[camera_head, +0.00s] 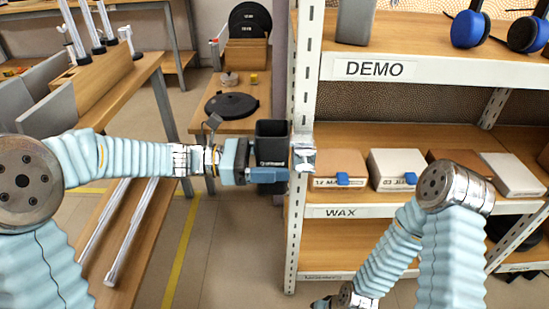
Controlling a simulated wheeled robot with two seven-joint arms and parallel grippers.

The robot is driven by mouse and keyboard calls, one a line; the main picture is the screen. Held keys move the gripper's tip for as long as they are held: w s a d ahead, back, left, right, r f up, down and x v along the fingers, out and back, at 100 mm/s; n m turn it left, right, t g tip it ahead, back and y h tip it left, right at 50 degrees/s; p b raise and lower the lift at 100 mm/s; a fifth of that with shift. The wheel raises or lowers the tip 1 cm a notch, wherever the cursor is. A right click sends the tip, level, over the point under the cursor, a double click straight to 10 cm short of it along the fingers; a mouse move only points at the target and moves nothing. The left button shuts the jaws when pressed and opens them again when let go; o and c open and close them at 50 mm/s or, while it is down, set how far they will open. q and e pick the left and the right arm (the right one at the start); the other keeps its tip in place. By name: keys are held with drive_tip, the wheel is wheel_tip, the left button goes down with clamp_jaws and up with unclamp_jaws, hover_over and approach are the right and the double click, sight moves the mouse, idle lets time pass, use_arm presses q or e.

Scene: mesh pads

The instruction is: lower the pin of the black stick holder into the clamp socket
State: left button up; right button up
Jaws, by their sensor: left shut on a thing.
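The black stick holder (271,137) is an upright, open-topped dark box in the middle of the view, just left of the white shelf post. My left gripper (268,175) is shut on it low down, its blue fingers in front of the holder. The grey metal clamp (304,157) is fixed on the post, close to the right of the holder. The pin and the socket opening cannot be made out, and I cannot tell whether they touch. My right arm's wrist reaches the bottom edge; its gripper is out of view.
The shelf rack (420,70) fills the right, with boxes (395,168) on the WAX shelf (335,212) and blue-black headphones (468,28) above. A wooden bench (100,75) stands left. Behind the holder, a small table (225,123) bears a black disc (231,104).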

use_arm(q)
drive_tip(key=o, duration=1.3)
drive_tip(key=shift+c, duration=0.2)
drive_tip(key=a, duration=1.4)
drive_tip(key=shift+d+f, duration=0.1)
drive_tip(key=shift+f, duration=0.1)
drive_tip(key=s+d+f+m+y, duration=0.1)
drive_tip(key=f+y, duration=0.1)
drive_tip(key=f, duration=0.6)
drive_tip(key=s+d+f+g+y, duration=0.1)
drive_tip(key=s+f+y, duration=0.15)
drive_tip(key=f, duration=0.55)
drive_tip(key=s+d+f+m+y, duration=0.1)
drive_tip(key=f+y, duration=0.2)
drive_tip(key=f, duration=0.6)
drive_tip(key=s+f+m+y, duration=0.2)
drive_tip(key=s+f+m, duration=0.1)
drive_tip(key=f, duration=0.3)
drive_tip(key=s+f+m+t+y, duration=0.1)
drive_tip(key=s+f+m+y, duration=0.1)
drive_tip(key=s+f+m, duration=0.2)
drive_tip(key=s+f+m+y, duration=0.2)
drive_tip(key=s+f+m, duration=0.2)
drive_tip(key=f+m, duration=0.3)
wheel_tip(320, 180, down, 3)
drive_tip(key=shift+s+f+t, duration=0.2)
drive_tip(key=shift+s+t, duration=0.05)
drive_tip(key=shift+t, duration=0.15)
